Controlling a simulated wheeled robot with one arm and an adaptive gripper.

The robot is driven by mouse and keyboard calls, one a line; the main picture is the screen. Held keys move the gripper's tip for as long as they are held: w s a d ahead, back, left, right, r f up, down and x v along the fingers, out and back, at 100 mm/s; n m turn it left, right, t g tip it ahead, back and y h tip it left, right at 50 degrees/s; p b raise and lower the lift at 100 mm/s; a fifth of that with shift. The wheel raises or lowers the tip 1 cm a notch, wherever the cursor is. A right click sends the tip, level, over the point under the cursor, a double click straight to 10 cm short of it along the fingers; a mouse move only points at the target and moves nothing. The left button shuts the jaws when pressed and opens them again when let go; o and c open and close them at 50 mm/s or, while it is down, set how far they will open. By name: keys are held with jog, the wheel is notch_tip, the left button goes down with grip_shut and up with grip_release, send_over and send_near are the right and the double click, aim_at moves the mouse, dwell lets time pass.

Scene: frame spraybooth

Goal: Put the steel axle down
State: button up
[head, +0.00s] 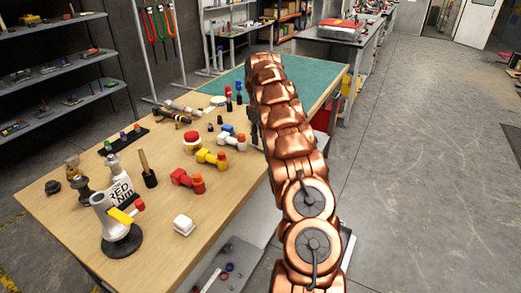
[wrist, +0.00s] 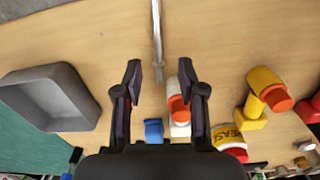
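The steel axle (wrist: 157,42) is a thin shiny rod in the wrist view. It runs from the top edge down to a point between my fingertips and appears to lie on the wooden table (head: 235,189). My gripper (wrist: 160,72) is open, with a clear gap on each side of the axle; neither finger touches it. The axle's far end is outside the wrist view. In the head view my own arm hides the gripper, and I cannot make out the axle.
In the wrist view a grey tray (wrist: 88,106) stands left of the fingers. A blue part (wrist: 154,131), a red and white part (wrist: 179,112) and a yellow fitting (wrist: 257,97) are close by. In the head view, a green mat (head: 312,78) covers the table's far end. Floor at right is clear.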

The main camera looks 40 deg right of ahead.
aim_at(261, 150)
jog(key=shift+s+d+f+p, duration=0.1)
jog(key=shift+f+p, duration=0.25)
jog(key=shift+f, duration=0.8)
jog(key=shift+s+d+f+p, duration=0.1)
jog(key=shift+f+p, duration=0.25)
jog(key=shift+f, duration=0.75)
grip_shut()
